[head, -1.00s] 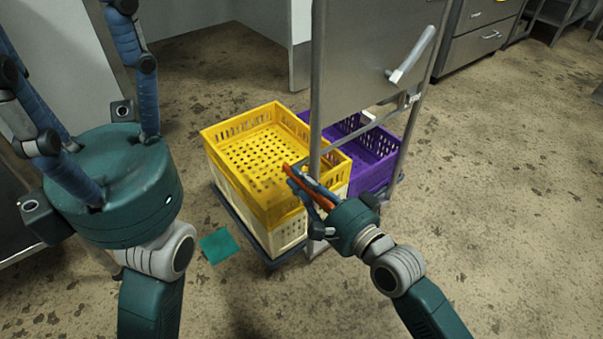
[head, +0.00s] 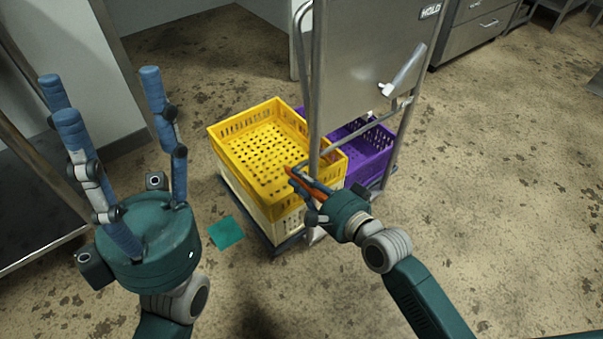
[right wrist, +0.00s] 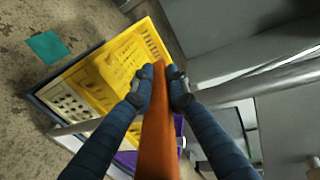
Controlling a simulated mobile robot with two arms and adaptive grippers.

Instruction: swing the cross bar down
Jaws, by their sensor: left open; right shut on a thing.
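My right gripper (head: 300,178) is shut on an orange bar (right wrist: 160,130), which runs lengthwise between its fingers in the right wrist view. I cannot tell whether this orange bar belongs to the cross bar. In the head view, the gripper is beside a steel post (head: 316,95) of the trolley frame, over the front corner of the yellow crate (head: 228,145). A thin steel rail (head: 368,128) slants across the frame below a steel panel (head: 362,60). My left gripper (head: 110,95) is open and empty, fingers up, left of the crates.
The yellow crate sits on a cream crate (head: 262,222), beside a purple crate (head: 372,150), on a low wheeled base. A teal square (head: 226,232) lies on the floor. Steel cabinets (head: 480,40) stand behind. The floor at the right is clear.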

